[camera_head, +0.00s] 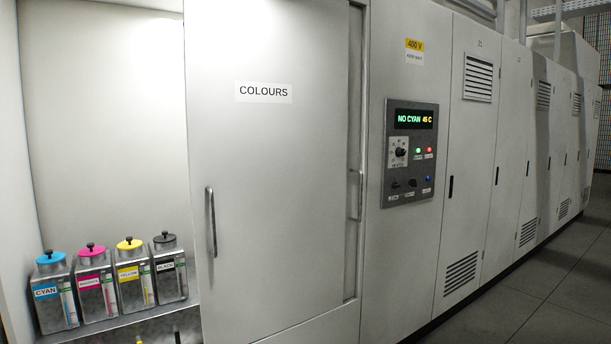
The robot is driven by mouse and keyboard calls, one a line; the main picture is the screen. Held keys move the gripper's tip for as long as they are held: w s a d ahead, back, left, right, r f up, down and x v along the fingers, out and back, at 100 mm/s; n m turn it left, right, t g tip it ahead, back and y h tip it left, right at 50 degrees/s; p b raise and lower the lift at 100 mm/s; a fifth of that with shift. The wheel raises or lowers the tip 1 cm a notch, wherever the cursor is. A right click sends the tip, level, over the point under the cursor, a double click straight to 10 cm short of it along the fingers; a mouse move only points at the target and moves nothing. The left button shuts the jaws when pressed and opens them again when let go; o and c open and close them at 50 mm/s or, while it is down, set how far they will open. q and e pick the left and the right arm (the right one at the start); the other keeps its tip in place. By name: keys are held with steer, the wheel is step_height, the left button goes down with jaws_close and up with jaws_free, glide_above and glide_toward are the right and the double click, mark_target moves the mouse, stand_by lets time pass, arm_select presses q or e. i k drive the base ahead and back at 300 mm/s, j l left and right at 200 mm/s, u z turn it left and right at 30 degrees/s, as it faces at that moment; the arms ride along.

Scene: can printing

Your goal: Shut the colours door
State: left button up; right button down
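The colours door (275,170) is a tall pale sliding panel labelled COLOURS. It stands open, covering the right part of the cabinet and leaving the left part exposed. Its upright bar handle (211,222) is near its left edge. A second upright handle (356,195) shows in a narrow strip just past the door's right edge. Inside the opening, cyan (54,292), magenta (96,285), yellow (133,274) and black (169,268) canisters stand upright in a row on a shelf (125,322). Neither of my grippers is in view.
Right of the door is a control panel (410,152) with knobs and lamps; its display reads NO CYAN 45 C. A long row of pale cabinets (470,190) runs back to the right. Dark tiled floor (555,300) at the lower right is clear.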

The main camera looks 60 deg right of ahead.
mark_target(266, 83)
steer(key=z, duration=1.85)
steer(key=i+l, duration=1.5)
steer(key=l, duration=0.25)
steer(key=i+l, duration=0.2)
steer(key=i, duration=0.2)
steer(key=i+l, duration=0.25)
steer(key=i, duration=0.15)
steer(key=i+l, duration=0.2)
steer(key=i, duration=0.15)
steer(key=l+z, duration=0.05)
